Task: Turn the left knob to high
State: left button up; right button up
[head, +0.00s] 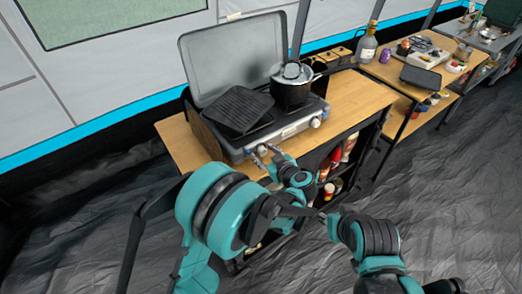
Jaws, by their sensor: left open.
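The camping stove (290,128) stands on the wooden table with its grey lid raised. The left knob (262,150) is on its front panel, small and partly hidden by my gripper. The right knob (315,122) shows farther along the same panel. My left gripper (268,158) is open, with its fingertips at the left knob. I cannot tell whether they touch it, and the knob's setting is too small to read. My right arm is low at the right, in front of the table; its gripper's fingers cannot be made out clearly.
A black griddle (238,108) lies on the stove's left side and a lidded black pot (291,88) on its right. Bare wooden tabletop (357,98) lies right of the stove. A bottle (367,48) stands behind. Shelves with jars are below the table.

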pick_arm(q)
jog(key=shift+s+d+r, duration=0.15)
jog(key=shift+s, duration=0.05)
jog(key=shift+c, duration=0.3)
grip_shut()
jog(key=n+b, duration=0.1)
jog(key=n+t+h+b, duration=0.1)
jog(key=shift+a+f+n+b, duration=0.2)
jog(key=shift+f+n+b, duration=0.05)
jog(key=shift+n+b, duration=0.05)
jog(key=shift+s+n+t+h+b, duration=0.1)
jog(key=shift+n+t+h+b, duration=0.4)
jog(key=shift+n+t+b, duration=0.4)
jog(key=shift+n+t, duration=0.4)
jog(key=shift+n, duration=0.7)
jog(key=n+t, duration=0.1)
jog(key=n, duration=0.2)
jog(key=shift+f+n+t, duration=0.1)
jog(key=shift+n+t, duration=0.2)
jog(key=shift+t, duration=0.1)
jog(key=shift+a, duration=0.1)
